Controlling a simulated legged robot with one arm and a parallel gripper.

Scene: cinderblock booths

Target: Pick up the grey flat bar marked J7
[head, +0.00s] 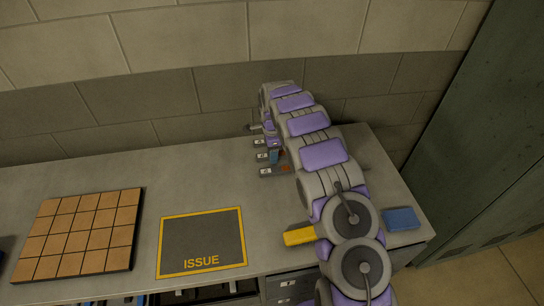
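Several small grey flat bars with white tags lie in a row at the back of the bench, left of my arm. The nearest bar (272,171) has an orange-red patch at its right end. Another bar (261,156) lies behind it, with a small blue piece beside its right end. A further bar (258,142) lies closest to my gripper. The tag markings are too small to read, so I cannot tell which is J7. My gripper (262,129) is low at the back, just behind the row; its fingers are small and partly hidden by my arm.
A dark mat marked ISSUE (203,241) with a yellow border lies at the front middle. A tan tiled board (80,233) is at left. A yellow block (299,236) and a blue block (401,219) flank my arm. A block wall (150,110) stands behind.

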